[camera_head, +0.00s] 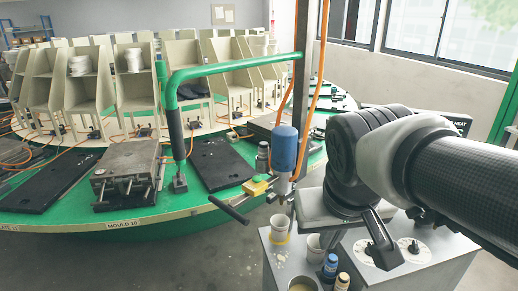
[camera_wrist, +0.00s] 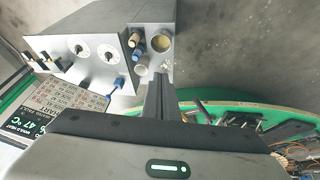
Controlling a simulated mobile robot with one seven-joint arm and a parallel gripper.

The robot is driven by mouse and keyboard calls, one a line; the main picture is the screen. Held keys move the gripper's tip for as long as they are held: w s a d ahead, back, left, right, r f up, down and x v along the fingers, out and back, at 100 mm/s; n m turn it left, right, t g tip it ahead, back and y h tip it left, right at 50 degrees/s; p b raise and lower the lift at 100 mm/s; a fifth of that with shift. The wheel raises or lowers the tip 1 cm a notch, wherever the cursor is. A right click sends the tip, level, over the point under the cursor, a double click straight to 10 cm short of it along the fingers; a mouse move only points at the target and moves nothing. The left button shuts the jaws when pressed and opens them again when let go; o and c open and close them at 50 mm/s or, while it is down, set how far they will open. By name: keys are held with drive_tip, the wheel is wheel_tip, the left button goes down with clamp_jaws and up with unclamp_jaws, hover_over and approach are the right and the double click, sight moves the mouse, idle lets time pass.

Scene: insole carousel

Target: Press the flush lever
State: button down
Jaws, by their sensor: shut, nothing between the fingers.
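A black-handled lever (camera_head: 228,210) sticks out to the lower left from a yellow block (camera_head: 255,187) below the blue motor (camera_head: 285,148) of the pouring head. I take it to be the flush lever; no label on it is readable. A dark bar beside the fingers in the wrist view (camera_wrist: 202,110) may be the same lever. My gripper (camera_head: 382,248) is right of the lever and apart from it, over the grey cabinet. In the wrist view its fingers (camera_wrist: 158,80) are together and empty, pointing toward the cups.
The grey cabinet (camera_head: 292,262) carries dials, a white cup (camera_head: 280,224) and small bottles (camera_head: 330,266). The green carousel (camera_head: 110,222) with moulds lies to the left. A green pipe arm (camera_head: 235,64) and an orange hose (camera_head: 318,90) stand near the head. Floor shows at lower left.

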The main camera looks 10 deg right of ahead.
drive_tip(key=w+d+f+m+g+h+b, duration=0.1)
drive_tip(key=w+d+f+g+h+b, duration=0.1)
drive_tip(key=w+d+f+h+b, duration=0.55)
drive_tip(key=w+d+f+m+g+h, duration=0.1)
drive_tip(key=w+d+f+g+h, duration=0.3)
drive_tip(key=w+d, duration=0.75)
drive_tip(key=w+a+f+n+t+h+b, duration=0.1)
drive_tip(key=w+f+t, duration=0.4)
drive_tip(key=w, duration=0.5)
drive_tip(key=w+a+f+n+t+h+b, duration=0.1)
drive_tip(key=w+f+n+t+h+b, duration=0.2)
drive_tip(key=w+f+t, duration=0.3)
drive_tip(key=w+n+b, duration=0.1)
drive_tip(key=w, duration=0.4)
drive_tip(key=shift+a+f+n+t, duration=0.3)
drive_tip(key=shift+t, duration=0.1)
drive_tip(key=shift+s+d, duration=0.1)
